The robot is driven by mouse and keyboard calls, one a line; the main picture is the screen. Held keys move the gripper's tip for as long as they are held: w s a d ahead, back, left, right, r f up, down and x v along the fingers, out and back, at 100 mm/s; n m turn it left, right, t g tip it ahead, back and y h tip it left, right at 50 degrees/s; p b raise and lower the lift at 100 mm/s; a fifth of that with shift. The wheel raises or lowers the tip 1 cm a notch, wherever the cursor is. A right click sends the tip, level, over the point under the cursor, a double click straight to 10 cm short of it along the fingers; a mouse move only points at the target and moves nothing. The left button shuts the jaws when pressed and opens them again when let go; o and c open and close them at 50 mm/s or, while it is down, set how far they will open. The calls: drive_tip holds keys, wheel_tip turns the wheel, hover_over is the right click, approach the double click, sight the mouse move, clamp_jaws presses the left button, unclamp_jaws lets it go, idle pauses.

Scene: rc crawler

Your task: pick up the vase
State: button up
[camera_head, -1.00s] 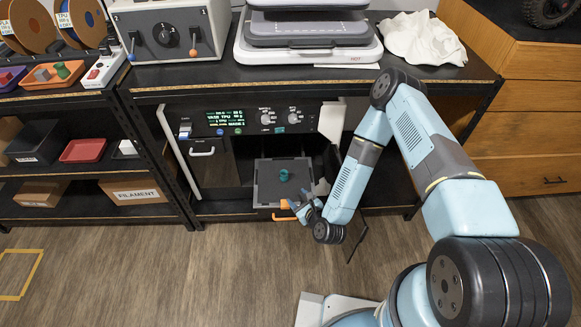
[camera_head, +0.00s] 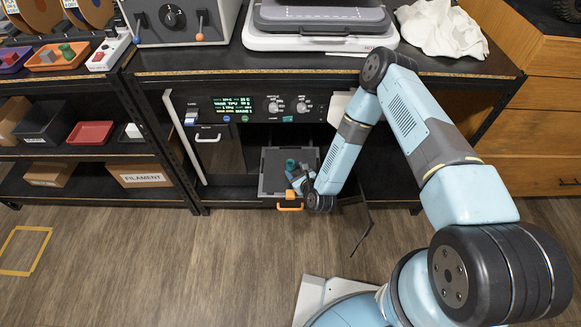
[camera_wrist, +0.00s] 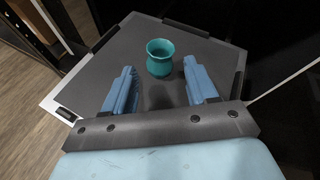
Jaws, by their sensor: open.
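The vase is a small teal pot with a flared rim (camera_wrist: 160,58). It stands upright on a dark grey plate (camera_wrist: 205,47) in the wrist view. In the head view the vase (camera_head: 291,165) shows on the same plate (camera_head: 272,172) inside the open printer. My gripper (camera_wrist: 161,80) is open, with its two blue fingers to the left and right of the near side of the vase. The vase sits just beyond the fingertips and nothing is between the fingers. In the head view my gripper (camera_head: 297,176) partly covers the plate's right side.
The printer's control panel (camera_head: 262,108) is above the opening. An open door panel (camera_head: 362,228) hangs at the right of my wrist. Shelves with trays are at the left.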

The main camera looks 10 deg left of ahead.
sight(291, 166)
drive_tip(key=shift+a+r+x, duration=0.1)
drive_tip(key=shift+a+x, duration=0.05)
drive_tip(key=shift+x, duration=1.15)
drive_tip(key=shift+a+r+x, duration=0.15)
drive_tip(key=shift+x, duration=1.15)
drive_tip(key=shift+s, duration=0.15)
drive_tip(key=shift+c, duration=0.5)
drive_tip(key=shift+d, duration=0.1)
drive_tip(key=c, duration=0.9)
